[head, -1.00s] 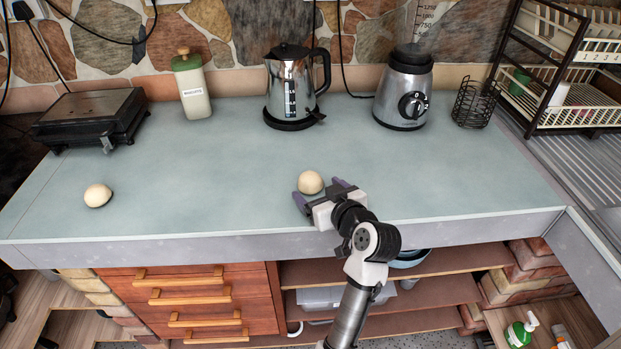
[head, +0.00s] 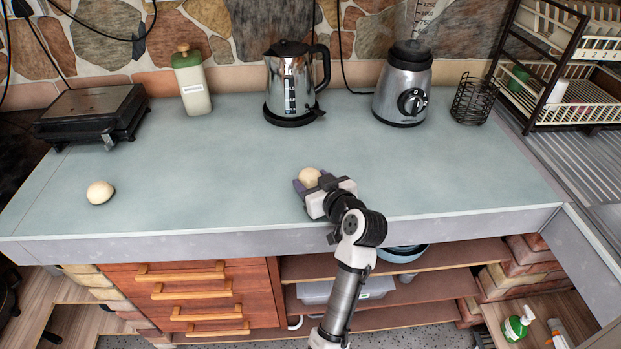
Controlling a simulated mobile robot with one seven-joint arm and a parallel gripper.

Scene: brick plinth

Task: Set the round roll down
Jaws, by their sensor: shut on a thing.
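A round, pale roll (head: 309,176) is between the fingers of my gripper (head: 311,183), near the front middle of the counter. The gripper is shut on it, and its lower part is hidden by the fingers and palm. I cannot tell whether the roll touches the counter or hangs just above it. A second round, pale roll (head: 100,192) sits on the counter (head: 210,165) at the left, well apart from my gripper.
A dish rack (head: 560,112) stands at the right. The counter's middle is clear.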

